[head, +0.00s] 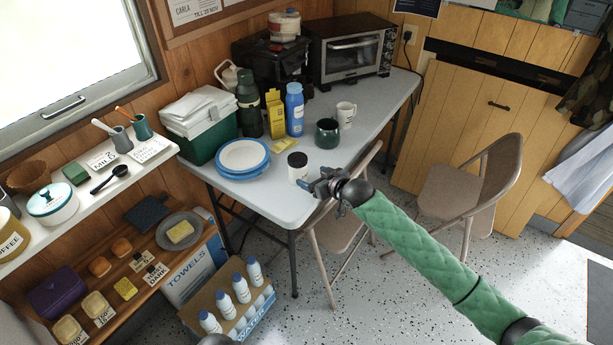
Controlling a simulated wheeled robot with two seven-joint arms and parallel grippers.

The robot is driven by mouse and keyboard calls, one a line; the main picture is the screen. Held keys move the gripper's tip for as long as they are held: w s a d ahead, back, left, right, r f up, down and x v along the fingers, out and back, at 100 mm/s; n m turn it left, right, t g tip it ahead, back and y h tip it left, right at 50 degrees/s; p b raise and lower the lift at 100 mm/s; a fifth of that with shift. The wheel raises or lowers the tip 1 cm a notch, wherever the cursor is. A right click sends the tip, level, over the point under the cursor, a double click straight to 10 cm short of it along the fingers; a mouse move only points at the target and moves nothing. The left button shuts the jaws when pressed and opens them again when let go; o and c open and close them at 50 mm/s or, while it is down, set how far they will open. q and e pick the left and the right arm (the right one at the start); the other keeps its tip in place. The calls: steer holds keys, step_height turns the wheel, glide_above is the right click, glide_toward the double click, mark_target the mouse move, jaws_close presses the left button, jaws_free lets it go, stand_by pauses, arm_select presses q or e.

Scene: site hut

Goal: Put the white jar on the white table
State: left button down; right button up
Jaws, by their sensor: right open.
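The white jar (297,171) with a dark lid stands upright on the white table (262,205) near its front edge, right of the blue and white plates. My right gripper (306,182) is open at the jar's lower right side, and its fingertips overlap the jar's base in the picture. I cannot tell whether the fingers touch the jar. My right arm comes in from the lower right. My left gripper is not in view.
Plates (243,157), a dark green mug (327,133), a white mug (346,114), a blue bottle (295,108) and a green cooler (199,130) stand around the jar. Folding chairs (468,190) stand in front of the table. The table's front right strip is fairly clear.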

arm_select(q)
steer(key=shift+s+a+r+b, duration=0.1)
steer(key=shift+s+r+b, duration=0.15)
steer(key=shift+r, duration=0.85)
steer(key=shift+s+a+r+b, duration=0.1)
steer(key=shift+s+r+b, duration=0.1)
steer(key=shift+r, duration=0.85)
arm_select(e)
steer(key=shift+v, duration=2.75)
steer(key=s+f+m+g+h, duration=0.1)
steer(key=s+f+g+h, duration=0.1)
steer(key=s+f, duration=0.6)
steer(key=s+f+m+g+h, duration=0.15)
steer(key=s+f, duration=0.25)
steer(key=s, duration=0.8)
steer(key=s+d+f+m+g+h, duration=0.1)
steer(key=s+d+f+g, duration=0.1)
steer(key=s, duration=0.6)
steer(key=s+d+f+g+h, duration=0.1)
steer(key=s+d+f+g, duration=0.1)
steer(key=s, duration=0.6)
steer(key=s+d+f+m+g+h, duration=0.1)
steer(key=s+d+g, duration=0.1)
steer(key=s, duration=0.6)
steer(key=shift+d+f+m, duration=0.35)
steer(key=shift+d+f, duration=0.05)
steer(key=shift+d, duration=0.5)
steer(key=shift+w, duration=0.1)
